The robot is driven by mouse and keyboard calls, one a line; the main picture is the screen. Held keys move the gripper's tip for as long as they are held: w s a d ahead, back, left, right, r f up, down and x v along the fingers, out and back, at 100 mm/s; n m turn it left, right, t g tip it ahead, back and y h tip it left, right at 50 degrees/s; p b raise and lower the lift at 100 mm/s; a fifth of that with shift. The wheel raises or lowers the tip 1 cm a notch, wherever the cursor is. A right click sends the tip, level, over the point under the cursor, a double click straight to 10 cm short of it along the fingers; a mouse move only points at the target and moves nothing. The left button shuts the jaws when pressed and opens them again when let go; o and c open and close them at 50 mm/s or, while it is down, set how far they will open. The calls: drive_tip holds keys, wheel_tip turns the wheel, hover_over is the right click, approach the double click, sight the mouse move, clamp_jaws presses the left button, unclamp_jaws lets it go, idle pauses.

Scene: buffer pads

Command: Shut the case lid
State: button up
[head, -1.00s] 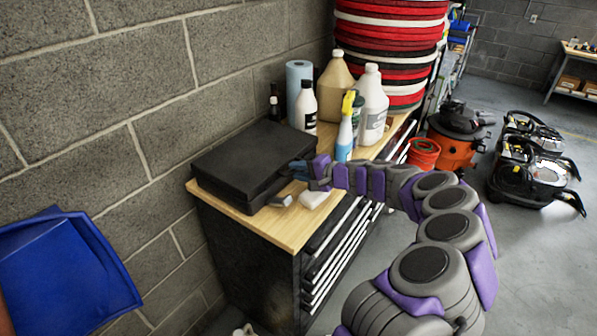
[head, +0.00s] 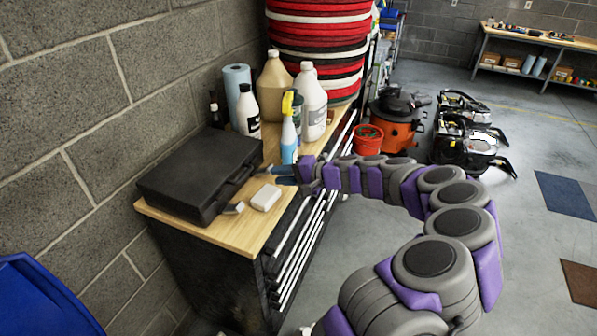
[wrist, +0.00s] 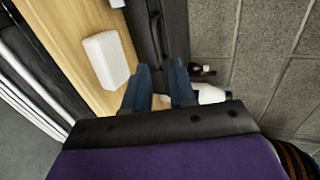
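The black case (head: 205,160) lies flat on the wooden top of the workbench (head: 235,237), against the block wall. Its lid looks down, with a seam along the front side; whether it is latched I cannot tell. My gripper (head: 284,175) is just right of the case's front side, over the bench top, apart from the case in the head view. In the wrist view, my gripper's two blue fingers (wrist: 160,82) are spread with a gap and nothing between them. The case's dark front side (wrist: 158,30) shows beyond the fingertips.
A small white block (head: 265,197) lies on the bench in front of the case. A blue spray bottle (head: 289,135), a white jug (head: 312,103) and other bottles stand behind my gripper. A blue bin (head: 40,300) is at lower left. Open floor lies to the right.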

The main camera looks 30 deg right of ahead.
drive_tip(key=shift+p+v, duration=0.35)
drive_tip(key=shift+v, duration=2.2)
